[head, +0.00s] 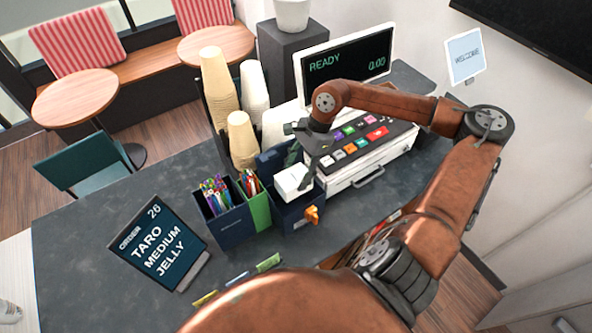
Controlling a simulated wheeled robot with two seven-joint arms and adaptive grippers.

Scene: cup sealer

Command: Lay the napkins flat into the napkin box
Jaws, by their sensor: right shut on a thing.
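A white block of napkins (291,182) sits at the mouth of a dark blue box (290,217), which appears to be the napkin box. My right gripper (306,168) reaches down from above and is shut on the napkins at their right side. The napkins look roughly level, with their top above the box's front wall. Whether they touch the box floor is hidden. An orange piece (312,214) shows at the box's front right. My left gripper is not in view.
Boxes of coloured straws or spoons (216,196) stand just left of the napkin box, with stacked cups (242,140) behind. A cash register (370,150) stands close on the right. An order sign (158,245) stands at the front left of the counter (100,215); the counter's left part is clear.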

